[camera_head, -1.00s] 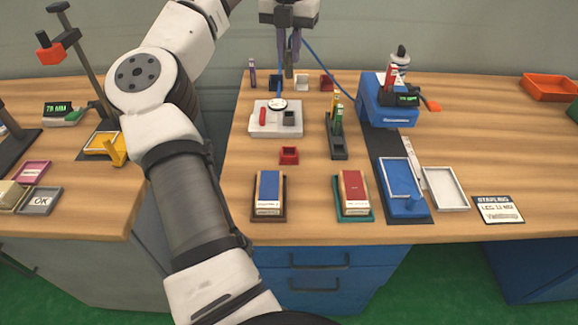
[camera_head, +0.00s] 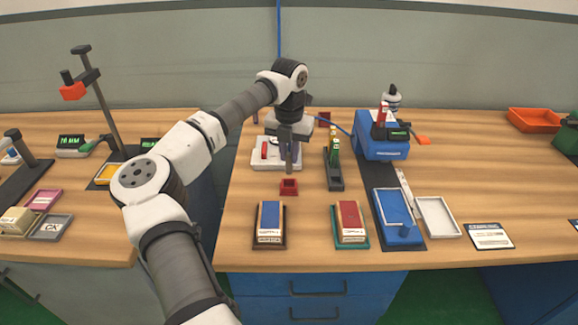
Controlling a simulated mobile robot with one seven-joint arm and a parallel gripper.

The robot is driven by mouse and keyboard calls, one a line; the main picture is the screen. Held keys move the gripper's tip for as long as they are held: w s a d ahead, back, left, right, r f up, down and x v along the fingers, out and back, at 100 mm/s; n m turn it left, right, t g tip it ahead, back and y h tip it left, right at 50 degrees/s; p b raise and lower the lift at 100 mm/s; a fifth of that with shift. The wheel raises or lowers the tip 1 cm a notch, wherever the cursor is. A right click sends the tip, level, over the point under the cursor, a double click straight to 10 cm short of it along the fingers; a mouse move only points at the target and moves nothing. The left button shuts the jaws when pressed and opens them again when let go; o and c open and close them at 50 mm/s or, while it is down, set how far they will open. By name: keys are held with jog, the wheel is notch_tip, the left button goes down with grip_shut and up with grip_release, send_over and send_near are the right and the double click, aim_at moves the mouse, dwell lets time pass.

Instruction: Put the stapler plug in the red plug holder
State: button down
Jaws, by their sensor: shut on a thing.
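The small red plug holder (camera_head: 289,187) stands on the wooden bench, just in front of the white power box. My gripper (camera_head: 289,150) points down over the holder and is shut on a slim grey-brown stapler plug (camera_head: 289,165). The plug hangs upright, with its lower end at or just above the holder's back edge; I cannot tell whether it touches. A blue cable (camera_head: 337,126) runs from behind my gripper to the blue stapler (camera_head: 381,143) at the right. The holder's opening is partly hidden by the plug.
The white power box (camera_head: 262,162) with a red switch is behind the gripper. A dark rack (camera_head: 334,178) with green and yellow items stands close to the right. Blue (camera_head: 269,221) and red (camera_head: 350,220) blocks lie in front on trays. Bare wood surrounds the holder.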

aim_at(289, 173)
jog(key=shift+f+p, duration=0.5)
jog(key=shift+f, duration=2.3)
jog(key=shift+f, duration=0.1)
jog(key=c, duration=1.3)
grip_release()
jog(key=shift+c, duration=0.2)
